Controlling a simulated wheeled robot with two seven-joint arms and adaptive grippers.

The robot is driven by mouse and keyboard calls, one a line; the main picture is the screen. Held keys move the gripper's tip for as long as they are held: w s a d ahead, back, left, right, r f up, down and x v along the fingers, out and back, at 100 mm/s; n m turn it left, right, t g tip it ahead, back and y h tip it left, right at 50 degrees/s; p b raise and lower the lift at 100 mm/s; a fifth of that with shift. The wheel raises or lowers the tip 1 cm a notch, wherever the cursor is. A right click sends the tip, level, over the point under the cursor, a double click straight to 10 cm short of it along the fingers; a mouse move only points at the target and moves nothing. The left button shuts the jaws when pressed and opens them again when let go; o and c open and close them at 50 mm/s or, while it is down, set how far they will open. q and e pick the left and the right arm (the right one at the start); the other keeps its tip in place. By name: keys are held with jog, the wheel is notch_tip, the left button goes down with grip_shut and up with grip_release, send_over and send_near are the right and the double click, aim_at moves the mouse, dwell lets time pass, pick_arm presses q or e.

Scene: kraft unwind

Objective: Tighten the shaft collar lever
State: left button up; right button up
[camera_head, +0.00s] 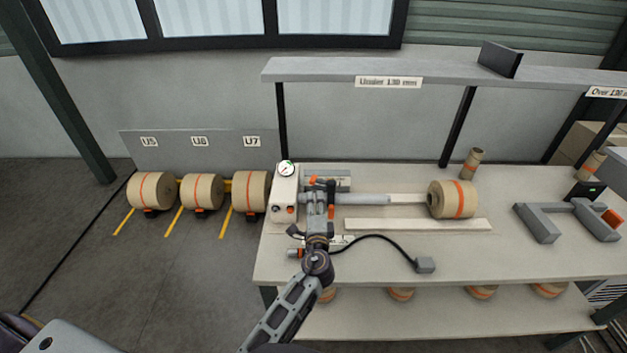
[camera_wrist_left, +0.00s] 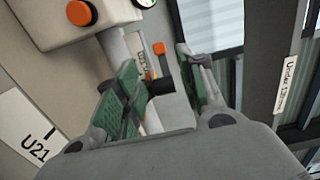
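A black collar part with orange ends (camera_head: 331,188) sits on the shaft near the housing. My left gripper (camera_head: 317,197) is at the shaft just left of it and covers part of the area. In the left wrist view, the green-padded fingers of the left gripper (camera_wrist_left: 163,82) stand apart. A black knob-like part (camera_wrist_left: 160,86) and a thin lever with an orange tip (camera_wrist_left: 159,48) show in the gap between them. Contact cannot be told. My right gripper is not in view.
A kraft roll (camera_head: 452,199) sits at the shaft's right end. A shelf (camera_head: 420,70) hangs above. The front right bench is clear.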

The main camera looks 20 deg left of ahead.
aim_at(313, 184)
pick_arm(q)
jog(key=p+x, duration=0.1)
jog(key=x, duration=0.7)
jog(key=shift+p+x, duration=0.4)
jog(key=shift+x, duration=1.6)
grip_shut()
